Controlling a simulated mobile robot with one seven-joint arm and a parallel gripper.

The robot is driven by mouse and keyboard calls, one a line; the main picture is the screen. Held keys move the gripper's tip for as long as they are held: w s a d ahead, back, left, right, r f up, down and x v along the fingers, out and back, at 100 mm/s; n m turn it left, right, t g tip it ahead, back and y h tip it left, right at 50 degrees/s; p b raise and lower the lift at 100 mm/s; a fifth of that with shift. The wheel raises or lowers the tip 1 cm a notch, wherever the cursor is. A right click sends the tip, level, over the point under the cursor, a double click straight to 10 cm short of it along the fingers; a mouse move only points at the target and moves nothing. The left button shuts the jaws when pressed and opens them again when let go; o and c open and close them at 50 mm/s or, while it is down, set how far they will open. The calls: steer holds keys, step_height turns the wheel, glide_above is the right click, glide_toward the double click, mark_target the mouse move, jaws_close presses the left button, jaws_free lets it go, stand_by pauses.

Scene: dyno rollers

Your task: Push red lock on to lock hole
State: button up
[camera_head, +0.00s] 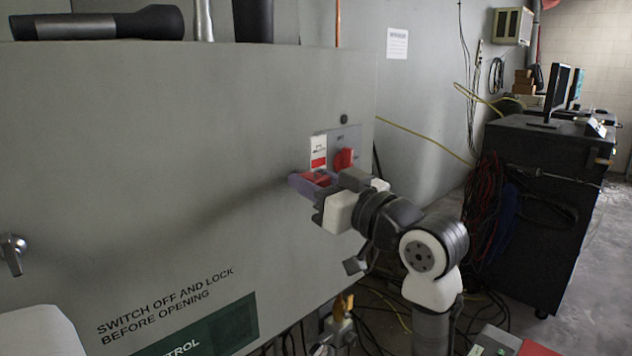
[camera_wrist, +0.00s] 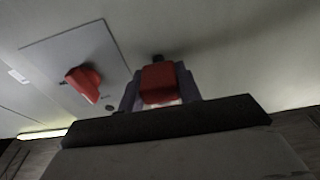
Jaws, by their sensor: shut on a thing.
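A red lock (camera_wrist: 158,84) sits between the purple-grey fingers of my gripper (camera_wrist: 160,90) in the wrist view. In the head view, the red lock (camera_head: 316,178) is partly hidden by my gripper (camera_head: 312,186), close to the cabinet's front face. A red rotary switch (camera_head: 343,159) is on a grey plate to the upper right of the gripper; it also shows at the left in the wrist view (camera_wrist: 83,84). A small dark round spot (camera_wrist: 109,107) is on the plate near the switch. I cannot tell whether it is the lock hole.
The large grey cabinet (camera_head: 150,180) fills the left, with a metal handle (camera_head: 12,250) at its left. A red and white label (camera_head: 318,153) is just above my gripper. Cables hang below the cabinet. A black cabinet with monitors (camera_head: 535,200) stands at the right.

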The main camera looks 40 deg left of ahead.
steer(key=shift+a, duration=0.1)
steer(key=o, duration=1.1)
